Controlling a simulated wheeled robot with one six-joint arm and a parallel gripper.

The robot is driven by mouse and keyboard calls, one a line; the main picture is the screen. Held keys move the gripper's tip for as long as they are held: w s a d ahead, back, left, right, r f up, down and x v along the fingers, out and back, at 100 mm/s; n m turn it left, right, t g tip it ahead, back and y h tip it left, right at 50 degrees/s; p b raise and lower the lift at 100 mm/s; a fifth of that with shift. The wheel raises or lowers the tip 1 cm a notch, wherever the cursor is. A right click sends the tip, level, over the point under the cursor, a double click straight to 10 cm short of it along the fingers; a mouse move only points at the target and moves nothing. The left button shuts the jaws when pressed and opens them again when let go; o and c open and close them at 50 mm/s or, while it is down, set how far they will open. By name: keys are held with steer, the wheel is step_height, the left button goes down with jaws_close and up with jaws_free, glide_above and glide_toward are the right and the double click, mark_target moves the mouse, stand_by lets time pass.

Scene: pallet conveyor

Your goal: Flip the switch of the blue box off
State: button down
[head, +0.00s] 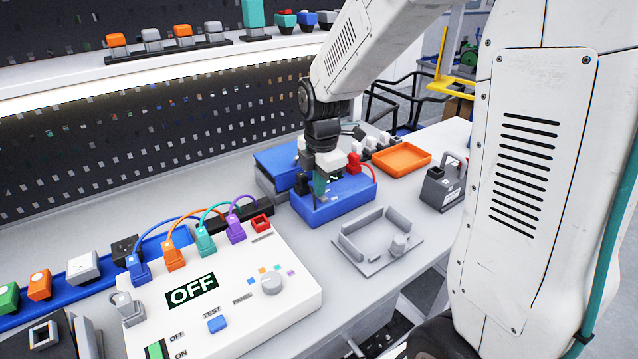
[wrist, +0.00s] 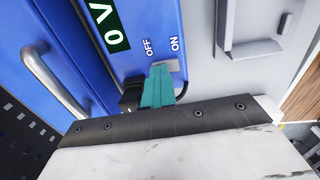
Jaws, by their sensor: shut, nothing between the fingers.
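The blue box (head: 335,204) stands on the table near the middle of the head view, with a red plug and red cable at its right end. In the wrist view the blue box (wrist: 150,18) shows a dark display reading 0 V and white OFF and ON labels. A light grey piece (wrist: 168,66), apparently the switch, sits just below the labels. My gripper (wrist: 158,85) has its teal fingers shut and empty right at the switch, hiding part of it. Contact and the switch position cannot be told. My gripper (head: 320,186) points down over the box in the head view.
A white panel (head: 290,307) with an OFF display and coloured plugs lies front left. A grey fixture (head: 372,262) stands in front of the blue box. An orange tray (head: 402,158) and a grey handled block (head: 440,188) are to the right. Another blue case (head: 275,160) stands behind.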

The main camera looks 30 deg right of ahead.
mark_target(325, 199)
steer(key=shift+s+f, duration=0.55)
steer(key=shift+s, duration=0.05)
step_height(325, 199, up, 15)
steer(key=shift+w, duration=0.4)
steer(key=shift+s+d+r+t, duration=0.15)
steer(key=shift+s+t, duration=0.25)
steer(key=shift+s, duration=0.3)
steer(key=f, duration=0.4)
steer(key=w+f, duration=0.1)
steer(key=f, duration=0.9)
steer(key=shift+w, duration=0.35)
